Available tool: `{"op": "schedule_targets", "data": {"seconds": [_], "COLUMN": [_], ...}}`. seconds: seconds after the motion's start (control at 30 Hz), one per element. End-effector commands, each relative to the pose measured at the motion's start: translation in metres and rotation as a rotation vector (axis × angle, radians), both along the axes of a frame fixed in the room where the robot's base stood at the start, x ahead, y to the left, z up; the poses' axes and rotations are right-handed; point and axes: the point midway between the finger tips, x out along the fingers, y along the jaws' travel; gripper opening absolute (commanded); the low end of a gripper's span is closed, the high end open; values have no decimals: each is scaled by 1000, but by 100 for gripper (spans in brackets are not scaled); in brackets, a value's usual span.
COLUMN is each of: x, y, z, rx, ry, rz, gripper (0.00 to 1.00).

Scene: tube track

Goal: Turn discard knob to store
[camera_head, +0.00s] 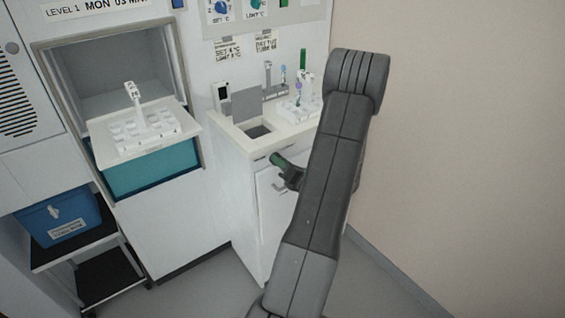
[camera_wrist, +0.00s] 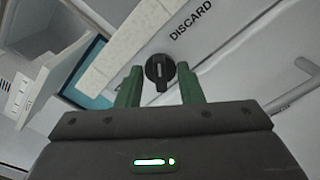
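The discard knob (camera_wrist: 160,72) is a round black knob with a light bar on its face. It sits on a white cabinet front beside the printed word DISCARD (camera_wrist: 191,20) in the wrist view. My gripper (camera_wrist: 160,88) has green fingers, open, one on each side of the knob in the picture. A gap shows between each finger and the knob; I cannot tell how far in front of it they are. In the head view my gripper (camera_head: 277,160) is beside the upper cabinet front, and the knob is not visible there.
The white counter (camera_head: 222,124) above carries a tube rack (camera_head: 299,108) and an opening with a raised grey lid (camera_head: 246,103). A cabinet handle (camera_wrist: 292,95) is right of the knob. A pull-out tray (camera_head: 104,150) stands left; a beige wall (camera_head: 460,130) lies right.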

Motion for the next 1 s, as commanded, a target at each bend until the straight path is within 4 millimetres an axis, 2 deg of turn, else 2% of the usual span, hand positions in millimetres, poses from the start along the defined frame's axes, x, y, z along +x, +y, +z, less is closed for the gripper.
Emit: {"op": "schedule_targets", "data": {"seconds": [0.23,0.4,0.77,1.0], "x": [1,0,0,0], "y": [0,0,0,0], "z": [0,0,-2,-4], "rx": [0,0,-25,-127], "ry": [0,1,-18,-92], "rz": [0,-1,-1,-1], "gripper": [34,0,0,0]}}
